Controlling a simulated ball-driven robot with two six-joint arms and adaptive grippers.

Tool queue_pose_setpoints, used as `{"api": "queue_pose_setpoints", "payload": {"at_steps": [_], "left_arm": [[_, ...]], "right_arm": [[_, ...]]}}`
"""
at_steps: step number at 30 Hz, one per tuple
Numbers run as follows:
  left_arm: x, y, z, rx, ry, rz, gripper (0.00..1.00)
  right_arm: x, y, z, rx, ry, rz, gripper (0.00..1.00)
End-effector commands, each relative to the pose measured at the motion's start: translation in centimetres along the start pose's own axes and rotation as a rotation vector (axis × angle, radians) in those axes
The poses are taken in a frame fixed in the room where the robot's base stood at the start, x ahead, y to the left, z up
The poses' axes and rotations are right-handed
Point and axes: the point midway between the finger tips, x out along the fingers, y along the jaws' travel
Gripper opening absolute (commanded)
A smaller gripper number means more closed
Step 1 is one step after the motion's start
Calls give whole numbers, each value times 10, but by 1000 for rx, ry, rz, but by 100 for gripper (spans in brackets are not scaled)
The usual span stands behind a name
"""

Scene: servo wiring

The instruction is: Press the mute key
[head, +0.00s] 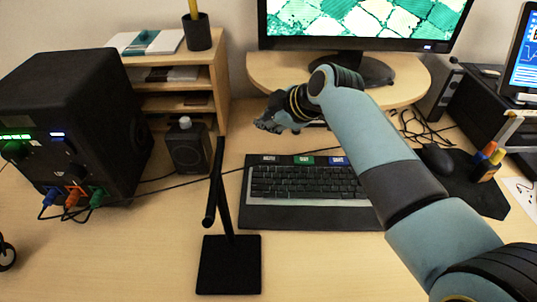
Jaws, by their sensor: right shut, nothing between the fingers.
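A dark keyboard (298,183) lies on the desk in front of the monitor. Along its top edge sit a grey key (269,159), a green key (303,160) and a blue key (338,161). Their labels are too small to read, so I cannot tell which is the mute key. My right gripper (268,125) is shut and empty. In the picture it shows just above the grey key, apart from it. My right arm reaches in from the lower right and covers the keyboard's right end. My left gripper is not in view.
A black stand (229,262) rises at the keyboard's left. A small speaker (188,147), a wooden shelf (218,75) and a black box with plugged cables (85,110) are further left. A monitor (365,22) stands behind. A mouse (436,158) lies right.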

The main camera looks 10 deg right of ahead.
Motion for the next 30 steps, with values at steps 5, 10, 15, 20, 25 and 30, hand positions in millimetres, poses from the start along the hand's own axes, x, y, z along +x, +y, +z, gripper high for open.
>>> {"api": "queue_pose_setpoints", "payload": {"at_steps": [5,10,15,20,25,30], "left_arm": [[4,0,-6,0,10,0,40],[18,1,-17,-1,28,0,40],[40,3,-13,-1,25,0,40],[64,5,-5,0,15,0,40],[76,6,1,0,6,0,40],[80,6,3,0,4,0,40]], "right_arm": [[3,-2,2,0,0,0,0],[12,-9,9,0,0,-1,0],[28,-21,21,1,-1,-1,0],[45,-34,33,1,-1,-1,0],[57,-42,42,1,-1,-2,0],[62,-45,45,0,0,-1,0]]}}
